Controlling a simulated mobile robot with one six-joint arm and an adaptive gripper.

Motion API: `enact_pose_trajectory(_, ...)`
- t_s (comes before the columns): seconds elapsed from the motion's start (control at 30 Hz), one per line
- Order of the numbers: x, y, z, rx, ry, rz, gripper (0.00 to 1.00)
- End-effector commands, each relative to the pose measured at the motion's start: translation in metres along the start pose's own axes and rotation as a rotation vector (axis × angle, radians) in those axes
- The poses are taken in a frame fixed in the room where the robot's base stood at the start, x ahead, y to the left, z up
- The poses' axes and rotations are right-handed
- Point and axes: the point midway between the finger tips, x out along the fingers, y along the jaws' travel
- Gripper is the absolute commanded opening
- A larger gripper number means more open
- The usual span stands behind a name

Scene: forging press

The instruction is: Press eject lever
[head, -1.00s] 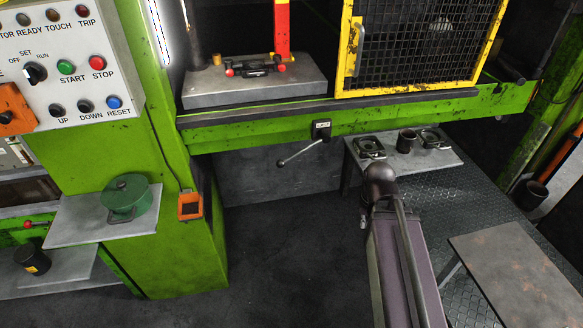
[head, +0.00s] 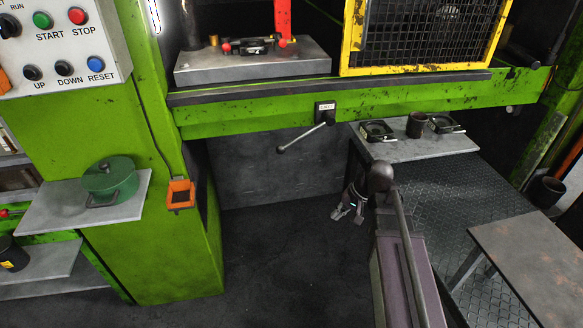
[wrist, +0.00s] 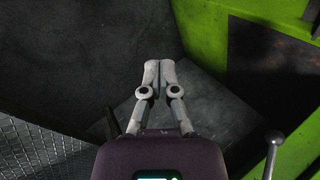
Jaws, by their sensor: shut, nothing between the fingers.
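The eject lever (head: 303,137) is a thin metal rod with a ball knob, fixed to a small dark bracket on the press's green front beam. It points down and to the left. Its knob and rod also show at the lower right of the wrist view (wrist: 271,156). My gripper (head: 347,213) is below and right of the lever in the head view, partly hidden by my arm. In the wrist view my gripper (wrist: 159,66) has its grey fingers together with nothing between them, apart from the lever.
A grey side table (head: 405,151) with two dark latch-like parts and a dark cup stands right of the lever. A rusty-topped table (head: 535,262) is at the lower right. A shelf (head: 130,205) with a green pot juts out at left. Floor below the lever is clear.

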Motion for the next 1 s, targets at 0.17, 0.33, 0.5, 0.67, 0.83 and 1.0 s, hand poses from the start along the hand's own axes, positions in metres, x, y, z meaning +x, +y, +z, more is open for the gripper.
enact_pose_trajectory(0.17,0.036,-0.003,-0.024,0.013,-0.011,-0.148,0.00)
enact_pose_trajectory(0.33,0.053,-0.012,-0.044,0.025,-0.024,-0.297,0.00)
enact_pose_trajectory(0.5,0.064,-0.024,-0.066,0.034,-0.039,-0.460,0.00)
enact_pose_trajectory(0.67,0.069,-0.036,-0.092,0.041,-0.061,-0.653,0.00)
enact_pose_trajectory(0.83,0.062,-0.046,-0.122,0.044,-0.089,-0.886,0.00)
enact_pose_trajectory(1.0,0.049,-0.048,-0.152,0.039,-0.119,-1.119,0.00)
